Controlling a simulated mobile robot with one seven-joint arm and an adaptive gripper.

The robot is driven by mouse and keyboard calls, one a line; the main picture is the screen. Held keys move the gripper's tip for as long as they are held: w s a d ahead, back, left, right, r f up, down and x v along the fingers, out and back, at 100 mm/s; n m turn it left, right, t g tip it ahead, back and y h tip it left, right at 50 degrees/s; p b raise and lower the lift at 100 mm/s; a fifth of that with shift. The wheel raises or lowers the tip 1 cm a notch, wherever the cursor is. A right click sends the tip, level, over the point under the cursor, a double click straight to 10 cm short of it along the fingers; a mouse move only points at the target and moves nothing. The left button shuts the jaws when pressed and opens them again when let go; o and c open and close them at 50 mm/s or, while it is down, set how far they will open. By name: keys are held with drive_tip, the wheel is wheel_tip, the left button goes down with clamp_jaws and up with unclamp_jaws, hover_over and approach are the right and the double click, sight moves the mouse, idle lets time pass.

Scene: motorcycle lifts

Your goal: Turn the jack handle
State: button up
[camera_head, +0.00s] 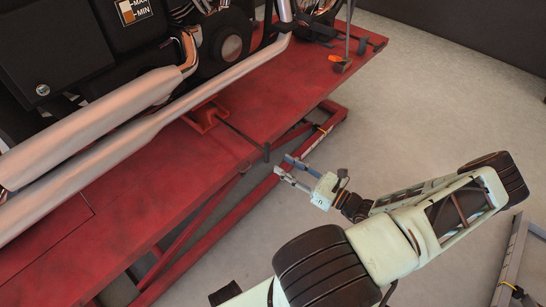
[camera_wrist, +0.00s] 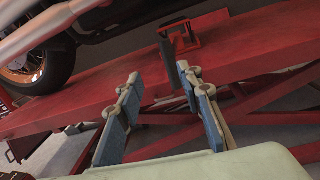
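The red jack (camera_head: 203,116) sits on the red lift platform under the motorcycle, and it also shows at the top of the wrist view (camera_wrist: 189,40). Its dark jack handle (camera_head: 243,136) is a thin rod sticking out past the platform's near edge, with an upright end piece. In the wrist view the handle's end (camera_wrist: 169,65) appears ahead of the fingertips, nearer the right finger. My gripper (camera_head: 283,168) is open and empty, a short way out from the handle's end. Its two blue-grey fingers (camera_wrist: 159,75) are spread apart; I see no contact with the handle.
The motorcycle's silver exhaust pipes (camera_head: 100,125) run above the red platform (camera_head: 165,170). The lift's red lower frame (camera_head: 325,125) lies below the platform edge. Grey floor (camera_head: 420,100) is open to the right. A grey metal frame (camera_head: 512,260) stands at the right edge.

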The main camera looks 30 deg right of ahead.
sight(267, 152)
drive_tip(key=shift+n+g+y, duration=0.4)
drive_tip(key=shift+n+g, duration=0.2)
drive_tip(key=w, duration=0.3)
drive_tip(key=w+a+b, duration=0.1)
drive_tip(key=w, duration=0.2)
drive_tip(key=w+a+b, duration=0.1)
drive_tip(key=w, duration=0.2)
drive_tip(key=shift+a+f, duration=0.2)
drive_tip(key=shift+f, duration=0.2)
clamp_jaws()
